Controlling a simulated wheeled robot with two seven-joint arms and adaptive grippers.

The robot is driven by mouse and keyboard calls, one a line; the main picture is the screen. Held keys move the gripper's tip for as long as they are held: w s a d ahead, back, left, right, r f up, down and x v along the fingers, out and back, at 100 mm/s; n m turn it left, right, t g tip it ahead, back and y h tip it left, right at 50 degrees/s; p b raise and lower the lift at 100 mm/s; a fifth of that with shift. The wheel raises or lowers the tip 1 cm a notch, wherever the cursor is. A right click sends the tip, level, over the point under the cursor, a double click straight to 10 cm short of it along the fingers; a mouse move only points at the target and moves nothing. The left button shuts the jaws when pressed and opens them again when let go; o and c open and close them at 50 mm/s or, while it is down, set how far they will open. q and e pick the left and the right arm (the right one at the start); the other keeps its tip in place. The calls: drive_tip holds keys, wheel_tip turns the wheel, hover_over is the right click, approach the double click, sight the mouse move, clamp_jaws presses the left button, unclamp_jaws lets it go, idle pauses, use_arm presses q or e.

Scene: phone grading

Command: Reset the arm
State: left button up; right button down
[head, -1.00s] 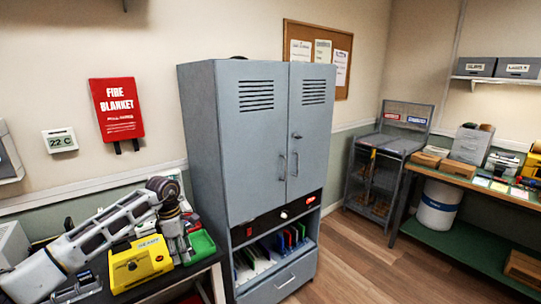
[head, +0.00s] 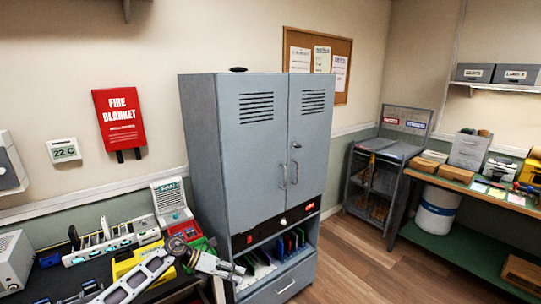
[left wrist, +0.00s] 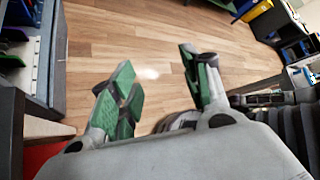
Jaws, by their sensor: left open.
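My left arm comes in at the lower left of the head view. My left gripper (head: 236,270) points right, in front of the cabinet's lower shelf. In the left wrist view my left gripper (left wrist: 165,92) has its two green-padded fingers spread apart. Nothing is between them, and bare wood floor shows beyond. My right gripper is not in view.
A tall grey cabinet (head: 255,150) with shut doors stands in the middle. A dark table at the left holds a yellow box (head: 128,258), a green tray (head: 200,243) and a white rack (head: 95,247). A workbench (head: 470,190) stands right. Floor between is clear.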

use_arm(q)
wheel_tip(320, 180, down, 12)
drive_tip(key=a+r+n+t+p, duration=0.15)
drive_tip(key=n+t+p, duration=0.25)
drive_tip(key=n+t, duration=0.85)
drive_tip(key=s+a+f+n+g+y+p, duration=0.15)
drive_tip(key=s+a+f+n+y, duration=0.3)
drive_tip(key=s+f+n, duration=0.45)
drive_tip(key=s+a+f+n+g+y+p, duration=0.1)
drive_tip(key=s+a+f+n+g+y, duration=0.15)
drive_tip(key=s+a+f+n, duration=0.5)
drive_tip(key=s+f+n+g+y+p, duration=0.15)
drive_tip(key=s+f+n, duration=0.25)
drive_tip(key=s+f, duration=0.45)
drive_tip(key=s+f+n+g+y+p, duration=0.1)
drive_tip(key=s+f+n+g+y, duration=0.15)
drive_tip(key=s+f, duration=0.6)
drive_tip(key=s+f+n+g+p, duration=0.1)
drive_tip(key=s+n+g, duration=0.3)
drive_tip(key=s, duration=2)
drive_tip(key=shift+f+n+g+y, duration=0.15)
drive_tip(key=shift+n+g+y, duration=0.2)
drive_tip(key=shift+n, duration=0.2)
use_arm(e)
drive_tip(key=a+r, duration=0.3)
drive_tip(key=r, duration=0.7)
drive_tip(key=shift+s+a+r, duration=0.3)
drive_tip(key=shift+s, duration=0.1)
use_arm(q)
drive_tip(key=shift+s, duration=0.1)
